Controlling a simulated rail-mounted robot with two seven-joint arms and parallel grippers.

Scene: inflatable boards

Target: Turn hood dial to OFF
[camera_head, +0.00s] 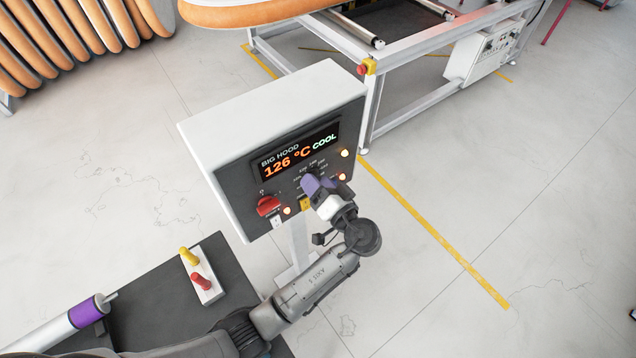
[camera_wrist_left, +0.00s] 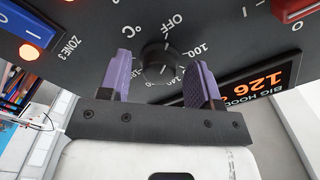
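The hood dial (camera_wrist_left: 157,58) is a round black knob on the dark control panel, with OFF, °C and temperature marks printed around it. My left gripper (camera_wrist_left: 161,66) has its two purple fingers apart, one on each side of the dial, with a visible gap at each side. In the head view my left gripper (camera_head: 318,186) is at the panel face and hides most of the dial. Where the dial points is too small to tell. The display (camera_head: 299,151) reads BIG HOOD, 126 °C and COOL. My right gripper is not in view.
A red switch (camera_head: 268,205) sits on the control box (camera_head: 262,120) left of the dial, with lit lamps nearby. A dark table (camera_head: 150,300) holds a block with yellow and red pegs (camera_head: 202,275).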

